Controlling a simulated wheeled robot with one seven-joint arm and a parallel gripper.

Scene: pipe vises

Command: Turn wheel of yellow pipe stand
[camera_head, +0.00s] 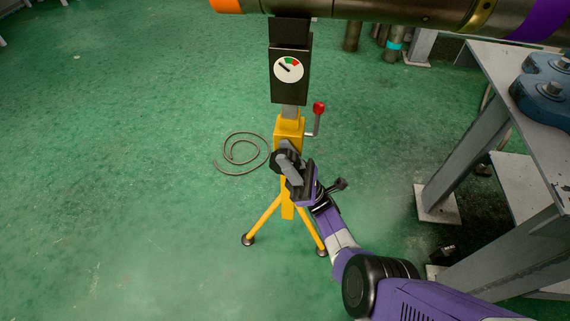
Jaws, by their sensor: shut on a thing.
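The yellow pipe stand (290,132) stands on the green floor in the middle of the head view, on splayed tripod legs. Its black wheel (278,160) is on the front of the column, partly covered by my gripper. My gripper (287,163) reaches in from the lower right and is shut on the wheel; the exact contact of the fingers is hard to see. Above it, a crank handle with a red knob (319,108) sticks out to the right. A black box with a round dial (289,69) tops the column; the dial has red and green marks.
A large dark pipe (390,12) with orange, yellow and purple bands spans the top, above the stand. A grey metal table (500,70) with blue parts (545,90) stands at right. A coiled cable (240,150) lies left of the stand. The left floor is clear.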

